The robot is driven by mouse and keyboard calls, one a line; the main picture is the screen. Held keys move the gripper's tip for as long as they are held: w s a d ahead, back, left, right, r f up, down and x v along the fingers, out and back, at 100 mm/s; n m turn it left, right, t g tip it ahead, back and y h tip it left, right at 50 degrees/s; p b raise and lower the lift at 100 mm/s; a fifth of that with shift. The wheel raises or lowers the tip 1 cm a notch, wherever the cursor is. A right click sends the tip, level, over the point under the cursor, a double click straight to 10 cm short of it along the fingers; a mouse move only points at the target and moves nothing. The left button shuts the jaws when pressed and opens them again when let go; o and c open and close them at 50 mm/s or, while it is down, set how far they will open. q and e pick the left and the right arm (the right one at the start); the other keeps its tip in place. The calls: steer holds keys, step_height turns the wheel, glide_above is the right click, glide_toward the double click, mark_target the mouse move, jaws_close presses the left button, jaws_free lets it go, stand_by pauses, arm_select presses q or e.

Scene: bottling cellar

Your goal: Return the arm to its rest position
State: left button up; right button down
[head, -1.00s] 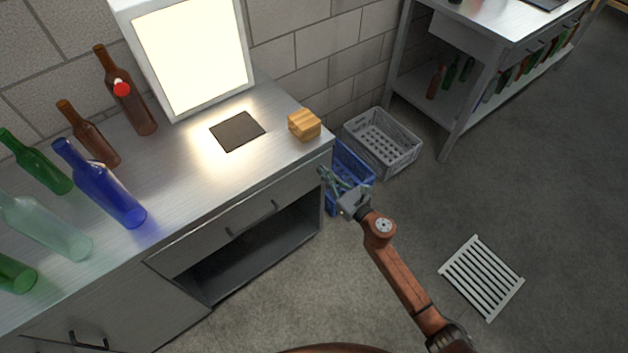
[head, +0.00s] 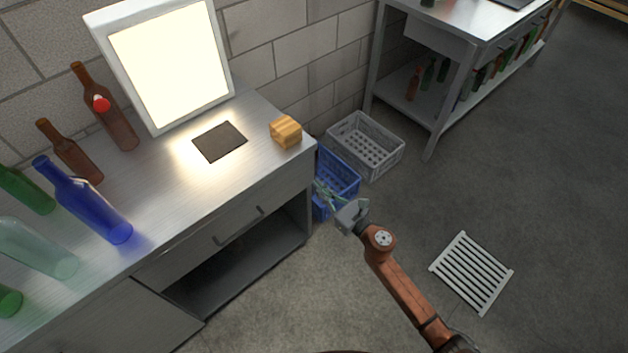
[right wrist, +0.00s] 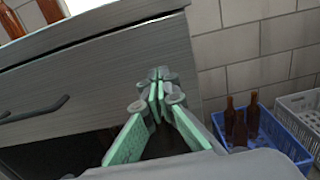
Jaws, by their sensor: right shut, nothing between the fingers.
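My right gripper (head: 321,190) is at the end of a brown-orange arm, beside the right end of the metal workbench (head: 175,205) and in front of the blue crate (head: 340,172). Its green-padded fingers are closed together and empty, as the right wrist view also shows (right wrist: 160,88). In that view the bench drawer front (right wrist: 90,85) is behind the fingers, and the blue crate (right wrist: 285,142) is to the right with brown bottles (right wrist: 240,120) standing in it. The gripper hides part of the crate in the head view. My left gripper is in neither view.
On the bench are a bright light panel (head: 170,65), a dark plate (head: 219,141), a wooden block (head: 285,131), a blue bottle (head: 90,208) and several others. A grey crate (head: 365,145), a second bench (head: 480,35) and a floor grate (head: 471,272) are to the right. Open floor surrounds the grate.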

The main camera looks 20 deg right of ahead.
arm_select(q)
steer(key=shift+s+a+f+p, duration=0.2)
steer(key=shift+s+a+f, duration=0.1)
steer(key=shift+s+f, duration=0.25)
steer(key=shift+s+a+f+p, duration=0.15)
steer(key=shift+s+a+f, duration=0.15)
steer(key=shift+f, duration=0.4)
arm_select(e)
steer(key=v, duration=0.8)
steer(key=shift+d, duration=0.15)
steer(key=shift+s, duration=0.1)
